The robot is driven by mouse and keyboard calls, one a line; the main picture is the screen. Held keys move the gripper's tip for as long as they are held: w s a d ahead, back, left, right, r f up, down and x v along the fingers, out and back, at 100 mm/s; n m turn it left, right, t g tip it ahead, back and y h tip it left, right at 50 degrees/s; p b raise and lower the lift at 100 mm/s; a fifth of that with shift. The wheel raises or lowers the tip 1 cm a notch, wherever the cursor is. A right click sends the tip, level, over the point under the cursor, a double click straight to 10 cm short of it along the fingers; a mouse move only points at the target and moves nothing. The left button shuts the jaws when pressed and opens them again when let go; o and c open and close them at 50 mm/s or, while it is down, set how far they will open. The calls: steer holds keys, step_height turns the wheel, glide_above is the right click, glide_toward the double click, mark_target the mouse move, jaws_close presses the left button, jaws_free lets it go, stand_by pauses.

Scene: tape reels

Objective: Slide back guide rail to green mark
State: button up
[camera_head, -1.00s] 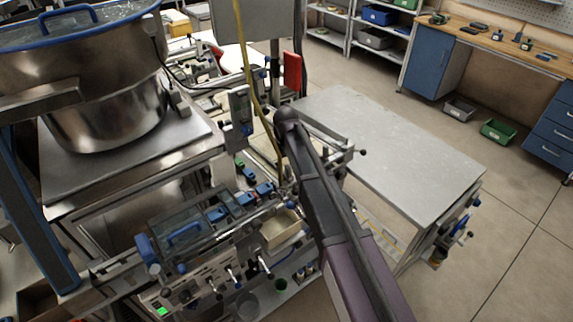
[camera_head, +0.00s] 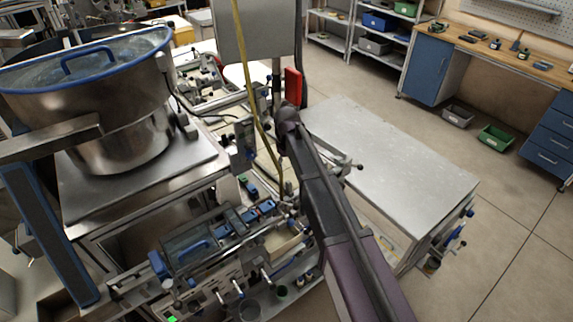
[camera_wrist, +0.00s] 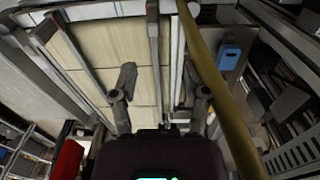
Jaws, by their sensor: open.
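My gripper (camera_wrist: 159,70) is open in the wrist view, with its two dark fingers spread apart. A narrow grey bar (camera_wrist: 154,35) runs down the picture between the fingers; it may be a guide rail, but I cannot tell that it is the back one. Contact between fingers and bar is not visible. Pale panels (camera_wrist: 95,45) lie beyond the gripper. In the head view my arm reaches over the machine (camera_head: 190,247) and hides much of its right side; the fingers cannot be made out there. I cannot make out the green mark.
A yellow pole or hose (camera_wrist: 218,90) runs close beside the right finger, and a red part (camera_wrist: 67,160) is at lower left. In the head view, a steel vat (camera_head: 120,140) stands left and a grey tabletop (camera_head: 390,165) right. Open floor lies beyond.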

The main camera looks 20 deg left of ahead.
steer(key=s+d+f+m+b, duration=0.2)
steer(key=d+m+b, duration=0.1)
steer(key=d, duration=1.3)
steer(key=s+d+f+m+b, duration=0.2)
steer(key=s+d+f+m, duration=0.1)
steer(key=d, duration=1.2)
steer(key=shift+d+m+b, duration=0.4)
steer(key=shift+m, duration=0.3)
steer(key=shift+w+a, duration=0.1)
steer(key=shift+w, duration=0.05)
step_height(320, 180, up, 7)
steer(key=n+p, duration=0.7)
glide_above(289, 182)
steer(key=shift+a, duration=0.1)
steer(key=shift+f, duration=0.15)
step_height(289, 182, down, 14)
steer(key=b, duration=1.3)
steer(key=shift+r+b, duration=0.25)
steer(key=shift+b, duration=0.1)
